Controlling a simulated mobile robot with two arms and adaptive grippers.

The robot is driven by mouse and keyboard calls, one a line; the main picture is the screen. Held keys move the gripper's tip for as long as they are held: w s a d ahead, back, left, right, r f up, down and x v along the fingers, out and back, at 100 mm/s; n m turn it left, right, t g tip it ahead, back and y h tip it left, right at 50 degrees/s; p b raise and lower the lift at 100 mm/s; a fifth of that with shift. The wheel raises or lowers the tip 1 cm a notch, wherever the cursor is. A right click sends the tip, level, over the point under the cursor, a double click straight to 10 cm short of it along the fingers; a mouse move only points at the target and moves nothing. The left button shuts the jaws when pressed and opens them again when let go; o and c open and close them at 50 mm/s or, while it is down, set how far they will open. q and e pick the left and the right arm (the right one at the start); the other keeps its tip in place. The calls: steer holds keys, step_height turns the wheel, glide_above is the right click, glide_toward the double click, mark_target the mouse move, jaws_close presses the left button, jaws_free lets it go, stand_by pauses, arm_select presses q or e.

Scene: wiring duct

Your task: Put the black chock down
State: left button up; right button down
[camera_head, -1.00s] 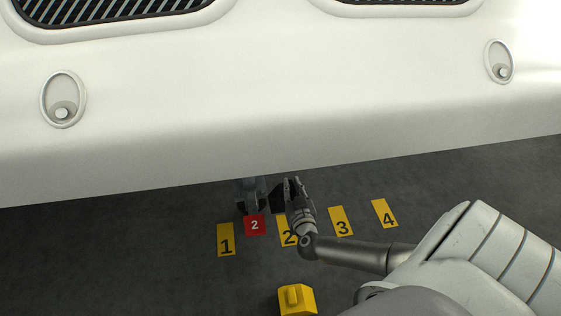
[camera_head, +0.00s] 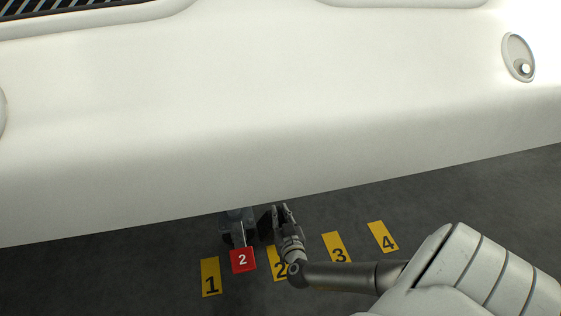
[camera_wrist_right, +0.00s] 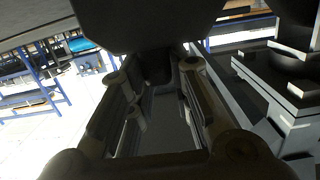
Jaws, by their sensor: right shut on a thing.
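The black chock (camera_head: 265,226) shows as a dark block under the edge of the large white body, just left of my right gripper (camera_head: 281,214). In the right wrist view a large black shape, which I take to be the chock (camera_wrist_right: 150,25), fills the top middle at the fingertips of my right gripper (camera_wrist_right: 155,72). That gripper is shut on the chock. It is near the floor beyond the yellow 2 marker (camera_head: 277,264); I cannot tell whether the chock touches the floor. My left gripper is not in view.
A white body (camera_head: 280,120) overhangs the dark floor. A grey support (camera_head: 238,222) stands left of the chock behind a red 2 sign (camera_head: 243,260).

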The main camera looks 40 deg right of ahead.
mark_target(281, 223)
steer(key=shift+w+f+b, duration=0.1)
steer(key=shift+f+b, duration=1.6)
steer(key=shift+f, duration=0.1)
steer(key=shift+r, duration=0.1)
steer(key=c, duration=1.8)
jaws_free()
steer(key=o, duration=0.5)
